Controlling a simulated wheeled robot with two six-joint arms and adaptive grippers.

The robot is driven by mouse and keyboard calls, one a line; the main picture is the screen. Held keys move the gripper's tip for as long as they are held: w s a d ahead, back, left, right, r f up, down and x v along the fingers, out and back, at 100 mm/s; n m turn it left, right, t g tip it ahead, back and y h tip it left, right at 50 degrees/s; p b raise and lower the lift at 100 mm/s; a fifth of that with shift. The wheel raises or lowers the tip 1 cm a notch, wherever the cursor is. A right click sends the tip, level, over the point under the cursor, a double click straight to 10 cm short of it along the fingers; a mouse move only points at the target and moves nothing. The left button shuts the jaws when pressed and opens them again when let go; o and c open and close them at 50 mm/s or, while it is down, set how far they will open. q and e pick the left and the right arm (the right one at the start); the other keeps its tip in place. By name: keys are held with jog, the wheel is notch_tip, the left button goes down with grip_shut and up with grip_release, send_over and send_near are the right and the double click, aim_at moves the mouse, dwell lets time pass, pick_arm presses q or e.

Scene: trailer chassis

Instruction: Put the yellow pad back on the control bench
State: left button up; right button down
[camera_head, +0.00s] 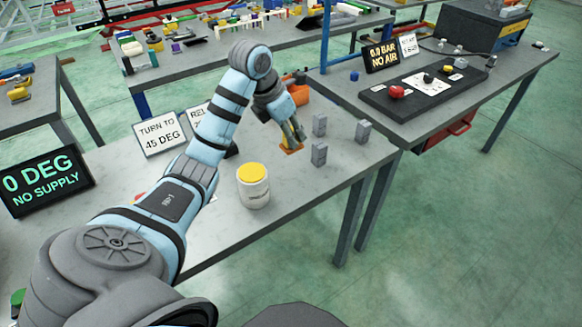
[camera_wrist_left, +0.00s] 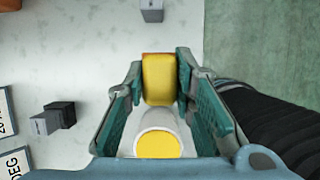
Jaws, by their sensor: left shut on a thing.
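My left gripper (camera_head: 290,132) is over the near grey bench (camera_head: 225,225), its fingers pointing down. It is shut on the yellow pad (camera_head: 291,148), which shows orange-yellow at the fingertips. In the left wrist view the pad (camera_wrist_left: 158,80) sits between the two teal finger pads. I cannot tell whether the pad touches the bench top. My right gripper is not in view.
A white can with a yellow lid (camera_head: 253,187) stands on the near bench. Several grey blocks (camera_head: 319,154) stand right of the gripper, and an orange bin (camera_head: 299,95) behind it. Signs (camera_head: 160,136) and a display (camera_head: 47,182) stand left. Another bench (camera_head: 470,105) holds a black panel (camera_head: 425,87).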

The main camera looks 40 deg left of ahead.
pick_arm(q)
jog(key=f, duration=0.5)
jog(key=f+p, duration=0.1)
jog(key=f, duration=0.2)
jog(key=shift+w+a, duration=0.25)
jog(key=shift+a, duration=0.05)
jog(key=f, duration=0.4)
jog(key=shift+s+d, duration=0.15)
jog(key=shift+d, duration=0.1)
jog(key=shift+a+f, duration=0.15)
jog(key=shift+f, duration=0.05)
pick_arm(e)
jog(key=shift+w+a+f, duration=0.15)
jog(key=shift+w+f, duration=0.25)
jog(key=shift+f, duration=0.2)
pick_arm(q)
jog(key=shift+f, duration=0.1)
jog(key=o, duration=1)
jog(key=shift+o, duration=0.2)
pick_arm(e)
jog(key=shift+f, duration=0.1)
